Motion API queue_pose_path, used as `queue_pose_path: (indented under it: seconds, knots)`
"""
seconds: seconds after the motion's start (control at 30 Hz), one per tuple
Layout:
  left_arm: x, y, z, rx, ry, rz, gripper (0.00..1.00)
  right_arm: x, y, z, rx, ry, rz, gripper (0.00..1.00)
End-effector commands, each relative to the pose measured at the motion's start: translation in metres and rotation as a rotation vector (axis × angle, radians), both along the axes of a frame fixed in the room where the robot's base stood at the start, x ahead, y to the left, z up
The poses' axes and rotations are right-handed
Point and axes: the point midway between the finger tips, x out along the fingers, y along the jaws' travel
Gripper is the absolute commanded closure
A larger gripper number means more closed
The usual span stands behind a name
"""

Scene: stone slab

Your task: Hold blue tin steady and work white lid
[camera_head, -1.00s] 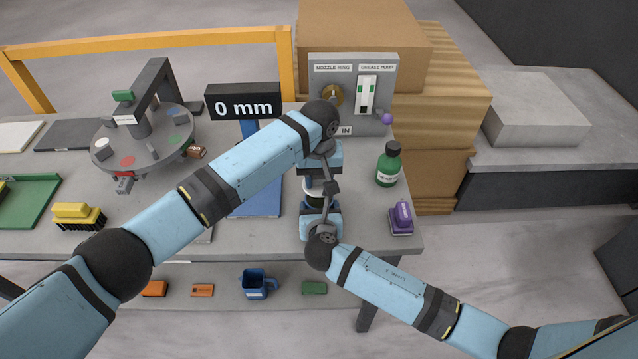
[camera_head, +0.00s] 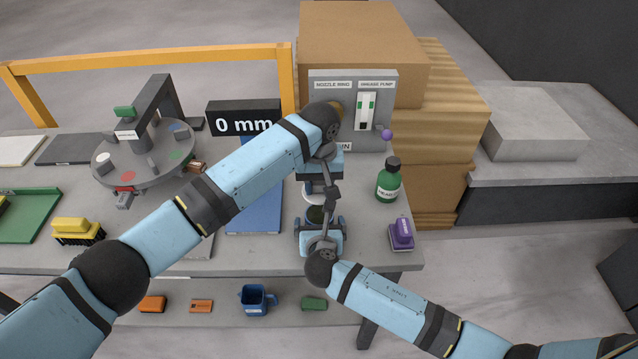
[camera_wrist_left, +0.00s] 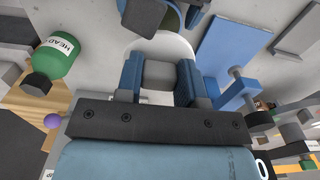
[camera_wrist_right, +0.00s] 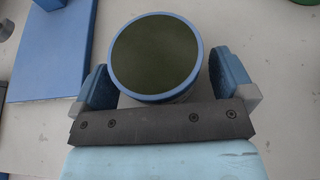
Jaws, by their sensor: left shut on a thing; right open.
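The blue tin (camera_wrist_right: 152,95) stands upright on the bench, and its top is open, showing a dark olive inside within a blue rim. The tin (camera_head: 316,214) is partly hidden by the arms in the head view. My right gripper (camera_wrist_right: 161,68) is open, its fingers spread either side of the tin's near part with gaps. My left gripper (camera_wrist_left: 160,62) is shut on the white lid (camera_wrist_left: 178,43), beyond the tin in the head view. The lid (camera_head: 312,195) is mostly covered by my left wrist, and I cannot tell its height above the bench.
A green bottle (camera_head: 388,180) and a purple block (camera_head: 401,235) stand to the right. A blue plate (camera_head: 256,207) lies left of the tin. A grey panel (camera_head: 384,90) stands behind, and a turntable (camera_head: 150,165) stands farther left. A lower shelf holds a blue mug (camera_head: 256,300).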

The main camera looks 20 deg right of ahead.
Motion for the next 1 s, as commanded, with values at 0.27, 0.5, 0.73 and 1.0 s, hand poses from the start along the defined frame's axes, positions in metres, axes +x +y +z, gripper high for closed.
queue_pose_path:
  seconds: [0.27,0.5,0.73,1.0]
  knots:
    - [0.000,0.000,0.000,0.000,0.000,0.000,0.93,-0.025,0.007,0.010,0.003,0.001,0.001,0.00]
    - [0.000,0.000,0.000,0.000,0.000,0.000,0.93,-0.071,0.019,0.029,0.002,0.001,0.001,0.00]
    - [0.000,0.000,0.000,0.000,0.000,0.000,0.93,-0.101,0.028,0.043,0.001,0.001,0.002,0.00]
    - [0.000,0.000,0.000,0.000,0.000,0.000,0.93,-0.107,0.029,0.046,-0.001,0.000,-0.001,0.00]
